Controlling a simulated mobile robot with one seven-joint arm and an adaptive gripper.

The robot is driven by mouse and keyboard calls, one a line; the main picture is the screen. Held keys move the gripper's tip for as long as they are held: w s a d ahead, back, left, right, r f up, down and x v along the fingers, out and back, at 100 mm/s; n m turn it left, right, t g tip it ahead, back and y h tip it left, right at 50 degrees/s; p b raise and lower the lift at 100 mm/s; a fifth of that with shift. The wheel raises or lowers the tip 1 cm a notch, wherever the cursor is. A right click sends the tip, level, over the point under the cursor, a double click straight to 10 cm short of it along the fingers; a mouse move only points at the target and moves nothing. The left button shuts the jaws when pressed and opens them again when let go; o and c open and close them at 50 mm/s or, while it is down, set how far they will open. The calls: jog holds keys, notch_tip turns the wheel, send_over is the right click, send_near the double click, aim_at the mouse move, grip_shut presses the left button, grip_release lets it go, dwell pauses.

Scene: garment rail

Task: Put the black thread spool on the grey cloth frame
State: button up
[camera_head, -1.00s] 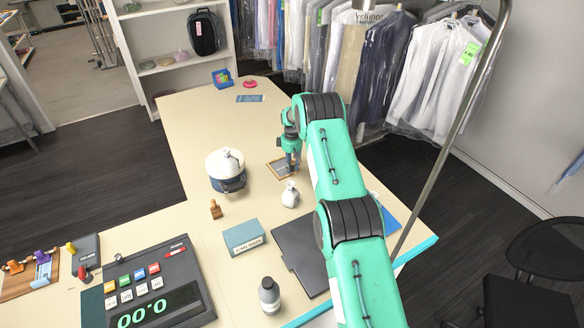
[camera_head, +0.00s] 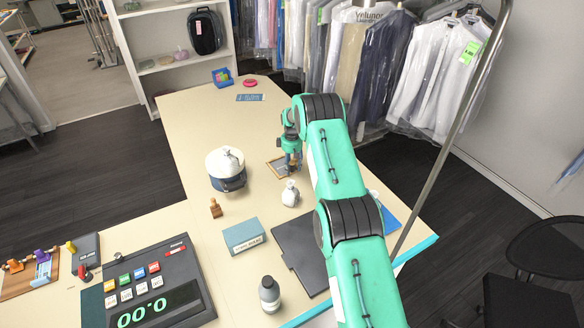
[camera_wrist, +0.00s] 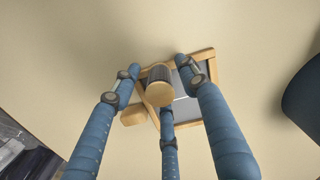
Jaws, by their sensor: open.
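In the wrist view the black thread spool (camera_wrist: 158,74) has a pale wooden end facing the camera and dark thread behind it. It stands at the grey cloth frame (camera_wrist: 205,54), a wooden border around grey cloth, and overlaps it; exact contact is hidden. My gripper (camera_wrist: 161,86) is open, with its blue fingers around the spool and gaps visible beside it. In the head view the frame (camera_head: 274,168) lies on the table, partly covered by my gripper (camera_head: 292,168). The spool is mostly hidden there by the fingers.
A white-topped dark blue pot (camera_head: 226,170) stands left of the frame. A small pale bag-like item (camera_head: 290,194) is close in front of it. A wooden stamp (camera_head: 215,208), a teal box (camera_head: 243,236) and a dark flat pad (camera_head: 299,250) are nearer.

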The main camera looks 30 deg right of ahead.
aim_at(292, 163)
jog(key=shift+r, duration=0.15)
notch_tip(292, 163, up, 12)
jog(key=shift+f+b, duration=0.1)
jog(key=shift+b, duration=0.5)
dwell(0.6)
jog(key=shift+a, duration=0.1)
